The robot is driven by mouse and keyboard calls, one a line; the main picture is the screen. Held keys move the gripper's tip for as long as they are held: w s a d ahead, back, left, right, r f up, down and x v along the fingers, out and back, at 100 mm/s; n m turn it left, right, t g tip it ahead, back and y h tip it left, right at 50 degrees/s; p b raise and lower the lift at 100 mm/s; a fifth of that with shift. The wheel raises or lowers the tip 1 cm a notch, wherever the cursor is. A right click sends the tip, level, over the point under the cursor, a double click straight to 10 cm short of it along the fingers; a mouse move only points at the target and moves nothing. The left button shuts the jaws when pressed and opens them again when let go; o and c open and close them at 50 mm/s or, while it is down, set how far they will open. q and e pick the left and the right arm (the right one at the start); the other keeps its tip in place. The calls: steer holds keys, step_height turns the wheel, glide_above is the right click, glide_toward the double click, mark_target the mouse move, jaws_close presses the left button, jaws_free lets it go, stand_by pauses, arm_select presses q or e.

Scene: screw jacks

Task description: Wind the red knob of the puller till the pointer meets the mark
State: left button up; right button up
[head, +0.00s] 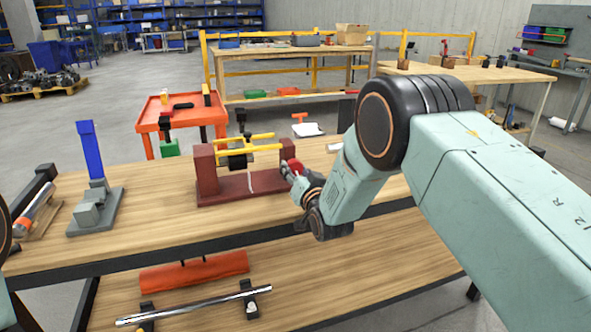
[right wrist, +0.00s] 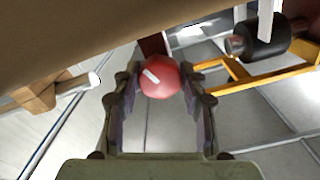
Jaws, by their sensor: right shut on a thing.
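The puller stands on the bench with a dark red base (head: 240,186), red end blocks and yellow bars (head: 250,149). Its red knob (head: 291,165) is at the right end. In the right wrist view the knob (right wrist: 160,78) is round, with a pale stripe on its face, and sits between the fingertips. My right gripper (head: 291,172) is shut on it; the fingers show on both sides in the wrist view (right wrist: 160,85). A white upright strip (head: 250,180) shows at the base; I cannot make out the pointer against the mark. My left gripper is not in view.
A grey stand with a blue upright (head: 91,150) is on the bench at left. A small wooden holder with a rod (head: 36,205) lies further left. An orange cart (head: 180,112) stands behind. The bench front, left of my right arm, is clear.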

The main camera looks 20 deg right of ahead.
steer(key=shift+m, duration=1.2)
steer(key=shift+m+p, duration=0.3)
steer(key=o, duration=1.1)
steer(key=shift+o, duration=0.2)
steer(key=s, duration=1.2)
steer(key=shift+d, duration=0.2)
